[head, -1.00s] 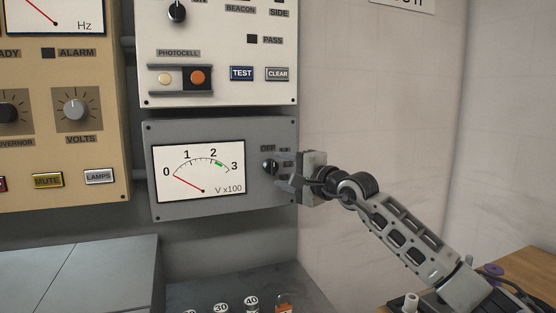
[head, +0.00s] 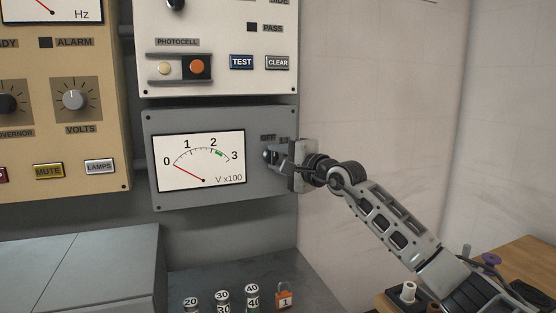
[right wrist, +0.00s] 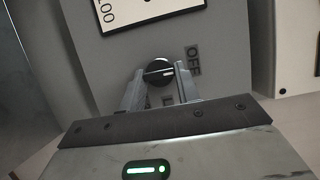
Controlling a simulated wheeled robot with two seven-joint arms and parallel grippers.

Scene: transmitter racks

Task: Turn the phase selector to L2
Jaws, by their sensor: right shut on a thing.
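The phase selector is a small black round knob (right wrist: 158,72) on the grey meter panel (head: 222,120), right of the dial. In the right wrist view a pale mark runs across its face, pointing roughly toward the OFF label (right wrist: 193,61). My right gripper (head: 270,155) reaches in from the right and is shut on the knob, one finger on each side. My left gripper is not in view.
The voltmeter (head: 200,162) needle rests near 0. Above is a white panel (head: 215,35) with TEST and CLEAR buttons; a tan panel (head: 65,125) stands left. The wall at right is clear.

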